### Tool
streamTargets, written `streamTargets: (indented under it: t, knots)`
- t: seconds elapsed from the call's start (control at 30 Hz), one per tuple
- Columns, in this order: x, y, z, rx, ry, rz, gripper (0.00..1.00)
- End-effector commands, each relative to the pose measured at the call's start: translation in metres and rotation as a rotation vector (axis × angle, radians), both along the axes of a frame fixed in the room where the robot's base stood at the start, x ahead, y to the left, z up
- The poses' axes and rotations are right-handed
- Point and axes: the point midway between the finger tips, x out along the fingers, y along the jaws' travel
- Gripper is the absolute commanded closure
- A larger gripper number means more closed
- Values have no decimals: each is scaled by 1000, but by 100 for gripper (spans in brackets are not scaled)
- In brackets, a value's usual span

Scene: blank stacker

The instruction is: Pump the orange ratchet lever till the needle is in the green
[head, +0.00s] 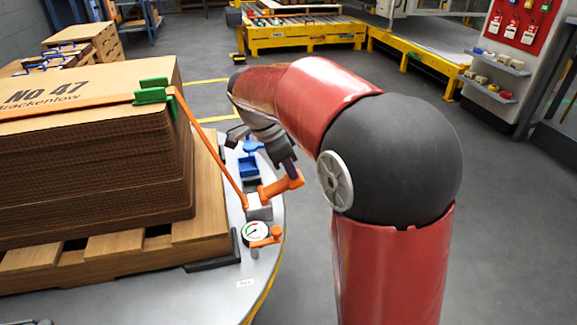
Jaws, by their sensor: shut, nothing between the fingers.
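The orange ratchet lever (281,186) stands on a small grey block (259,208) at the right edge of the round table. My gripper (290,168) is just behind and above the lever's handle, close to it or touching; I cannot tell which. It is shut with nothing visible in it, and its tips are partly hidden by the lever. The round gauge (255,233) has a white face with a green part and a dark needle; it is too small to tell if the needle is in the green. An orange strap (219,147) runs from the block up over the cardboard stack.
The cardboard stack (90,160) sits on a wooden pallet (120,252) at the left. A smaller orange handle (268,237) is by the gauge. A blue part (249,166) lies behind the lever. Floor right of the table is open beyond my arm.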

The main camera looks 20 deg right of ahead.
Motion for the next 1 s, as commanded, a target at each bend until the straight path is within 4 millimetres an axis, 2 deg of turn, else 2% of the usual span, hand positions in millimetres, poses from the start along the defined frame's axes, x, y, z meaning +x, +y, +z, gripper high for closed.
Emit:
streamTargets:
  t: [0.63, 1.0]
  knots:
    - [0, -24, -33, 418, 2, -6, 100]
    - [-1, -26, -43, 411, 4, -2, 100]
